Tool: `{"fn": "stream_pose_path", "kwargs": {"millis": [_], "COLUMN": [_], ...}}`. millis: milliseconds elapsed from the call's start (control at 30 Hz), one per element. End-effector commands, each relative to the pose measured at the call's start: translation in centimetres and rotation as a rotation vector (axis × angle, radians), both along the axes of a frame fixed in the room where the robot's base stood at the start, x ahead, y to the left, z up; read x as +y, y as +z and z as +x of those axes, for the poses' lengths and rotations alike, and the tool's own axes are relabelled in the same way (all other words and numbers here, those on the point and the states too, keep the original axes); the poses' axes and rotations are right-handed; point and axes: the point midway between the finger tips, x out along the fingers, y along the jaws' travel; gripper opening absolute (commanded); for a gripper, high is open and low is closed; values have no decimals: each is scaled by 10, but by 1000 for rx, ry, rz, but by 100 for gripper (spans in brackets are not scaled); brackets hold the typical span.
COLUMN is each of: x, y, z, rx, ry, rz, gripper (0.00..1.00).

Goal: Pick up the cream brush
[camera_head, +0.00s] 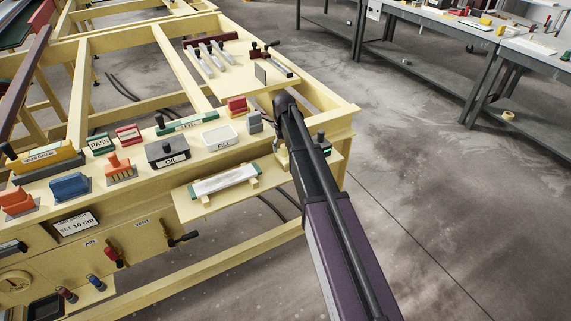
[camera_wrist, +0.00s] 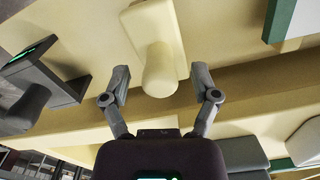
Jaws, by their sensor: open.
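The cream brush (camera_wrist: 160,72) is in the middle of the wrist view, a rounded cream handle on a flat cream base. My gripper (camera_wrist: 160,84) is open, with one grey finger on each side of the handle's near end. Gaps show between the handle and both fingers, so they look apart from it. In the head view my dark arm reaches over the right end of the cream bench, and the brush is mostly hidden beside it. My fingers cannot be made out clearly there.
A dark block with a green strip (camera_wrist: 45,88) stands left of the gripper in the wrist view. A grey block (camera_head: 255,122), a white FILL block (camera_head: 220,137) and a green-ended white board (camera_head: 224,181) are close by. Other labelled blocks, such as OIL (camera_head: 167,153), line the bench.

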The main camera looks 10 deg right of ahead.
Motion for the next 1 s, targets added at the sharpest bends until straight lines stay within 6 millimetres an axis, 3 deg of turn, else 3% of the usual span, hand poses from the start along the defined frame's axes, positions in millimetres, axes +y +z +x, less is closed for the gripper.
{"fn": "stream_pose_path", "kwargs": {"millis": [233,900,1000], "x": [0,-1,-1], "y": [-16,-16,-16], "z": [0,0,0], "rx": [0,0,0], "ry": [0,-1,-1], "rz": [0,0,0], "gripper": [78,78,48]}}
